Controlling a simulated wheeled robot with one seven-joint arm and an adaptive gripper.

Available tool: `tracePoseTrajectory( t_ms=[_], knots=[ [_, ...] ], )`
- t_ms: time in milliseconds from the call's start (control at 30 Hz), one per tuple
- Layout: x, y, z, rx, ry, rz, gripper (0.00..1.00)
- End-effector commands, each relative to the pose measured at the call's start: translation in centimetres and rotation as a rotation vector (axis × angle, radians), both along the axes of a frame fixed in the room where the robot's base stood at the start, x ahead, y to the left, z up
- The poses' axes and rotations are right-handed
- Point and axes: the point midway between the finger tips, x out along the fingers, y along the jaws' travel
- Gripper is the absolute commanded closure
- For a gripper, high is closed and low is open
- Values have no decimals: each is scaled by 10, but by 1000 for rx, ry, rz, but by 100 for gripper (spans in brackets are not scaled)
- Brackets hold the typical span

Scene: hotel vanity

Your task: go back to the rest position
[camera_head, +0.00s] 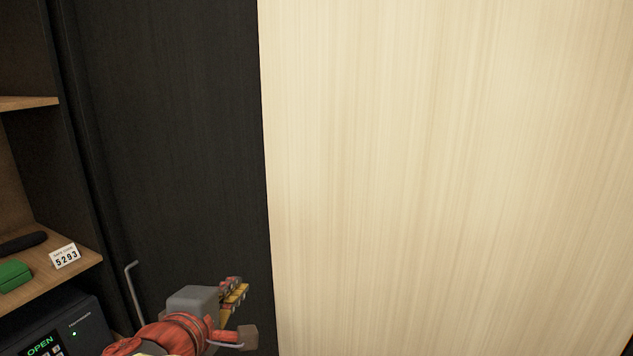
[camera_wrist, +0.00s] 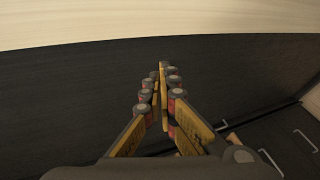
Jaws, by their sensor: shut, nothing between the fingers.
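My gripper (camera_head: 238,290) shows at the bottom of the head view, in front of the dark panel and left of the pale wood panel. In the wrist view my gripper (camera_wrist: 161,80) has its yellow fingers drawn together at the tips, shut with nothing between them. It touches nothing that I can see.
At the left of the head view, a shelf (camera_head: 70,278) holds a card reading 5293 (camera_head: 65,257), a green box (camera_head: 13,275) and a dark object (camera_head: 22,243). Below is a safe (camera_head: 75,318) reading OPEN. A metal handle (camera_head: 133,290) stands near my arm. The pale panel (camera_head: 450,180) fills the right.

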Motion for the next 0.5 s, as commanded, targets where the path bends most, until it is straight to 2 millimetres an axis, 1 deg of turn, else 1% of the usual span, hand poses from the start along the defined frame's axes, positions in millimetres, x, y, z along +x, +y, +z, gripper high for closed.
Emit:
tracePoseTrajectory(
  t_ms=[33,67,100,167,200,267,300,400,500],
  knots=[
    [-11,-20,-26,27,91,-27,100],
    [-17,-33,-43,45,145,-50,100],
    [-25,-51,-64,74,214,-82,100],
    [-38,-80,-93,127,313,-139,100],
    [-48,-100,-111,169,376,-181,100],
    [-64,-129,-138,242,464,-249,100],
    [-76,-148,-155,300,522,-301,100],
    [-106,-188,-190,454,633,-424,100],
    [-132,-218,-217,611,704,-536,100]
  ],
)
